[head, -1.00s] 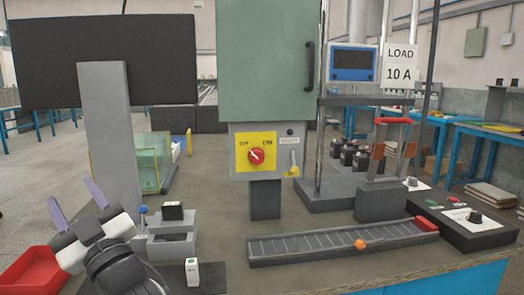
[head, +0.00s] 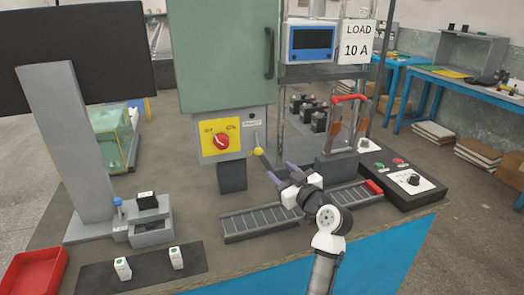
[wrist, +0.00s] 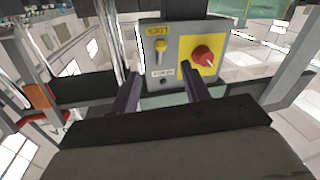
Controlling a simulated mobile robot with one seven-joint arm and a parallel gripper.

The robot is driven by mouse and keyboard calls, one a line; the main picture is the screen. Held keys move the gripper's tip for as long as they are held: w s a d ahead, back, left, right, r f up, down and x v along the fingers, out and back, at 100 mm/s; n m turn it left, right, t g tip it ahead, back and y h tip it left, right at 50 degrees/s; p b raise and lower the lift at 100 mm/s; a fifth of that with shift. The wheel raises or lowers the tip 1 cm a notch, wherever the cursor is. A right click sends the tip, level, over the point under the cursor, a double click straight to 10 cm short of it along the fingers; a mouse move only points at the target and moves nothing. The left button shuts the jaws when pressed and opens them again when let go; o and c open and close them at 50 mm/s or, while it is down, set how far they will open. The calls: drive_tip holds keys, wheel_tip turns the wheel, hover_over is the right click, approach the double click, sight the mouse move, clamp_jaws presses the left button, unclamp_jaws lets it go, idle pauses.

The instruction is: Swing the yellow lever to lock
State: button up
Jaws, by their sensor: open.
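The yellow lever (head: 258,151) is a short grey shaft with a yellow knob, hanging down on the right side of the grey switch box (head: 209,157). The wrist view, turned upside down, shows the lever (wrist: 160,46) beside a small yellow label (wrist: 157,30) whose word I cannot read surely. My gripper (head: 281,172) is open and empty, in front of and slightly right of and below the lever in the head view. In the wrist view the lever appears beyond the gap between the fingers (wrist: 160,75), apart from them.
A red rotary switch on a yellow plate (head: 234,134) is beside the lever. A green cabinet (head: 222,60) stands above. A ribbed rail (head: 250,224) lies under my arm, and a red-handled frame (head: 338,165) stands to the right. Small white blocks lie on a dark mat (head: 145,279).

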sight(260, 153)
drive_tip(key=p+x, duration=0.2)
drive_tip(key=x, duration=0.9)
drive_tip(key=shift+w+a, duration=0.1)
drive_tip(key=shift+w, duration=0.05)
drive_tip(key=shift+c, duration=0.5)
drive_tip(key=c, duration=0.9)
